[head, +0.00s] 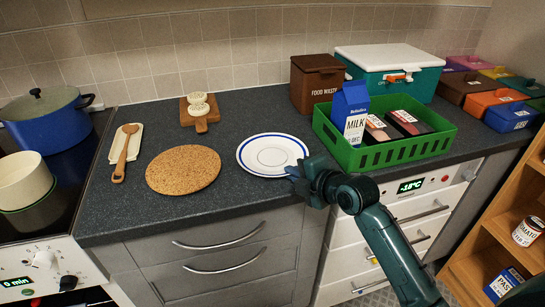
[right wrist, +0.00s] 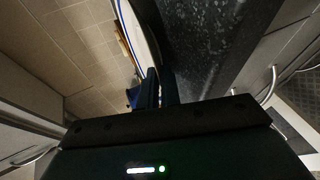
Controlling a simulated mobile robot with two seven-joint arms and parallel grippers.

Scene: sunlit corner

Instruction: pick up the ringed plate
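The ringed plate (head: 272,154) is white with blue rings and appears flat on the dark worktop, near its front edge. My right gripper (head: 296,174) is at the plate's lower right rim. In the right wrist view, my right gripper's two fingers (right wrist: 159,88) are close together, with the rim of the ringed plate (right wrist: 140,32) running in between them; it looks pinched. The fingertips are partly hidden in the head view. My left gripper is not in view.
A cork mat (head: 183,170) lies left of the plate. A green crate (head: 385,152) with a milk carton (head: 350,112) and packs stands close on the right. Behind are a brown food waste bin (head: 317,82) and a teal cooler (head: 390,70). Pots stand on the hob at left.

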